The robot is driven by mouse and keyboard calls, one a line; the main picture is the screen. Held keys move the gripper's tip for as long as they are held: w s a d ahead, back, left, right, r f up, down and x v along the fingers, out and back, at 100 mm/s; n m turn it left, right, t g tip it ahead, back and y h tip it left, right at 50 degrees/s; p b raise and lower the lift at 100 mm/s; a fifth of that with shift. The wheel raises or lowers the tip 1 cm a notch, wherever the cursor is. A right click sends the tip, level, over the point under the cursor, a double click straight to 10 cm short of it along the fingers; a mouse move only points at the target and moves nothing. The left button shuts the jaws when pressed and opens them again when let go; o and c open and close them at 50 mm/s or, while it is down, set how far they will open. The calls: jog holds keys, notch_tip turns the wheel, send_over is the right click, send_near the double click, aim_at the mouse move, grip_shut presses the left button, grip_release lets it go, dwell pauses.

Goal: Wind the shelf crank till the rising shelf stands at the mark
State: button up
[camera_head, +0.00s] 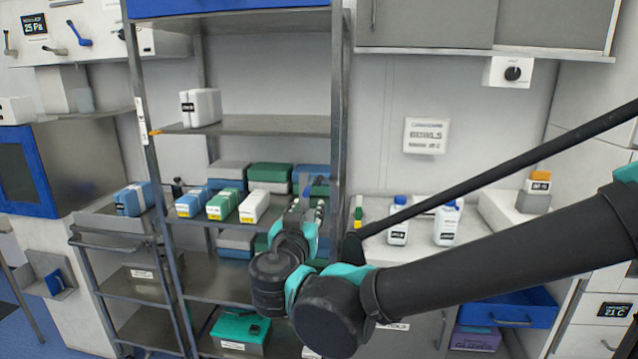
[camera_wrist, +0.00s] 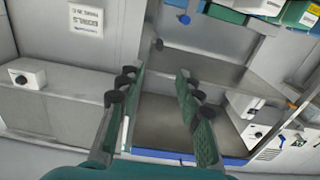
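The rising shelf (camera_head: 262,125) is a grey metal plate in the rack, with a white canister (camera_head: 200,107) on its left part. An orange pointer (camera_head: 156,132) sits at its left front corner, a little below a white mark label (camera_head: 140,106) on the left post. In the wrist view, a blue piece (camera_wrist: 184,18) and a dark knob (camera_wrist: 157,44) show near a post; they look like the crank, but I cannot be sure. My gripper (camera_wrist: 157,78) is open and empty, the knob beyond its fingertips. In the head view my gripper (camera_head: 308,200) is by the right post, largely covering that area.
Several blue, green and white boxes (camera_head: 223,204) stand on the shelf below. White bottles (camera_head: 398,232) stand on the counter to the right. A wall sign (camera_head: 425,136) hangs right of the rack. The space above the canister is free.

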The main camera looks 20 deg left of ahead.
aim_at(318, 184)
jog(key=x, duration=1.7)
jog(key=shift+w+d, duration=0.1)
jog(key=shift+w, duration=0.05)
grip_shut()
